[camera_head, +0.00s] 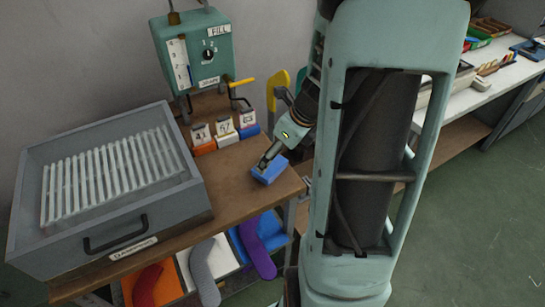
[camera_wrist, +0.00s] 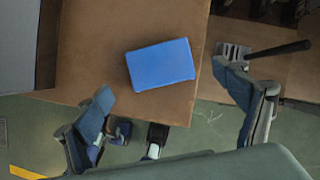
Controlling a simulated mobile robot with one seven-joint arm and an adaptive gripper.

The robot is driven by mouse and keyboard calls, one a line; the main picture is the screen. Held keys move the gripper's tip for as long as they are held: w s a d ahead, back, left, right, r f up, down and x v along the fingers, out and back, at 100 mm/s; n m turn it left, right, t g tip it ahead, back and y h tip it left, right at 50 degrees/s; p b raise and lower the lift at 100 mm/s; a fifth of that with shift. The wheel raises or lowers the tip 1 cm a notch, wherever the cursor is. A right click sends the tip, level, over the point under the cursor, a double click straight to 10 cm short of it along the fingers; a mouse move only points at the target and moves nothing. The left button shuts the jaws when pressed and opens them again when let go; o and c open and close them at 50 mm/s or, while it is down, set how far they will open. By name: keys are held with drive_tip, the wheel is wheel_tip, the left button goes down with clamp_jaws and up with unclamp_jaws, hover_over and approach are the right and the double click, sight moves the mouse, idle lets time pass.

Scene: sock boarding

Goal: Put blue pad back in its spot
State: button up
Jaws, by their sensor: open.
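The blue pad (camera_head: 270,171) is a small block lying on the brown wooden tabletop near its right front corner. In the wrist view the pad (camera_wrist: 160,64) lies flat, slightly turned, with bare wood around it. My gripper (camera_head: 265,161) is directly above the pad's far side in the head view. In the wrist view my gripper (camera_wrist: 163,80) has its fingers wide apart, one to each side of the pad, with nothing held. Whether a finger touches the pad cannot be told.
Orange (camera_head: 203,149), white (camera_head: 227,140) and blue (camera_head: 249,131) blocks with numbered tags stand in a row behind the pad. A grey ribbed drawer box (camera_head: 60,262) fills the table's left. A teal fill unit (camera_head: 193,52) stands behind. Bins with socks (camera_head: 207,266) sit below.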

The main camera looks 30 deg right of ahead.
drive_tip(key=p+v, duration=0.1)
drive_tip(key=v, duration=0.5)
drive_tip(key=shift+r, duration=0.35)
drive_tip(key=shift+s+d+p, duration=0.1)
drive_tip(key=shift+s+p, duration=0.05)
drive_tip(key=shift+p, duration=0.15)
